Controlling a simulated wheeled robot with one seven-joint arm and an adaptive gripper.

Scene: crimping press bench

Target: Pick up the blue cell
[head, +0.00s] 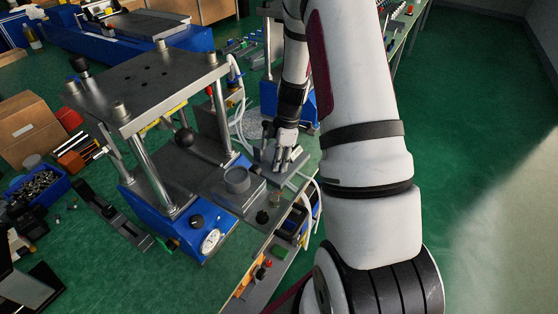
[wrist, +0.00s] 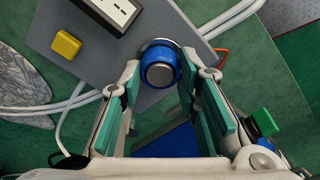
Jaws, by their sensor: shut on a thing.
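The blue cell (wrist: 161,65) shows in the wrist view as a short round body with a blue rim and a silver metal face. It is between the tips of my gripper (wrist: 160,84), whose green-padded fingers are shut on it. The cell is over the edge of a grey plate; whether it touches the plate I cannot tell. In the head view my gripper (head: 283,158) is low over the bench to the right of the press, and the cell is not clearly seen there.
A press (head: 150,85) with steel posts and a blue base stands left of my gripper. A yellow button (wrist: 66,44) and a meter (wrist: 112,10) sit on the grey plate (wrist: 190,32). White hoses run close by. Green floor is free at the right.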

